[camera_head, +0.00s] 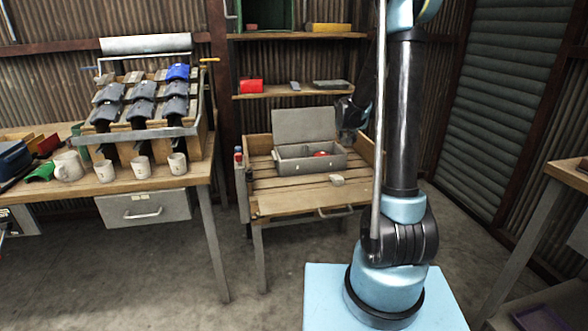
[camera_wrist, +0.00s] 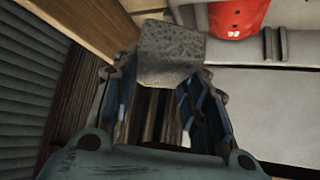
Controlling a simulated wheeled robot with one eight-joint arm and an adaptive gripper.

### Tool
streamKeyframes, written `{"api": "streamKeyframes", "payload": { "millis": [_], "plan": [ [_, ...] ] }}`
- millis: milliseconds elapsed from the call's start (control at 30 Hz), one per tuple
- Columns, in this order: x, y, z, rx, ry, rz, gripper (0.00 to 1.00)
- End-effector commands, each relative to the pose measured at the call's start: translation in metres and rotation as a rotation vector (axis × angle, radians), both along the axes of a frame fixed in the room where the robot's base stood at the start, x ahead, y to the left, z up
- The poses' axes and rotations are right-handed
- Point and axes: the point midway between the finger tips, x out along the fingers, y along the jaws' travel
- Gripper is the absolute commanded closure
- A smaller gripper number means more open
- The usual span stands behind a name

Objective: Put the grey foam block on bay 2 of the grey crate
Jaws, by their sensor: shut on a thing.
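My gripper (camera_wrist: 165,95) is shut on the grey foam block (camera_wrist: 170,55), a speckled grey piece at its fingertips in the wrist view. The grey crate (camera_head: 300,168) stands on the slatted wooden table with its lid (camera_head: 304,124) raised. A red thing (camera_head: 321,154) is inside it towards the right; a red thing also shows in the wrist view (camera_wrist: 238,17). In the head view my gripper (camera_head: 347,118) is dark and just right of the raised lid. The block cannot be made out there. Bay numbers are not readable.
The table (camera_head: 285,205) has free slats in front of the crate, with a small pale object (camera_head: 337,180) near its front wall. A wooden side board (camera_head: 369,150) edges the table on the right. A shelf (camera_head: 290,90) is behind; a mug bench (camera_head: 195,170) stands left.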

Motion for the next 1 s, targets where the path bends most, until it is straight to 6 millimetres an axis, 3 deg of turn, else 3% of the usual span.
{"api": "streamKeyframes", "payload": {
  "millis": [300,500,700,1000],
  "plan": [
    [0.021,0.15,-0.021,0.002,0.005,0.312,0.69],
    [0.02,0.219,-0.03,0.0,0.0,0.455,0.69],
    [0.018,0.245,-0.038,0.0,-0.004,0.508,0.69],
    [0.018,0.246,-0.081,0.0,-0.004,0.511,0.69]
  ]
}}
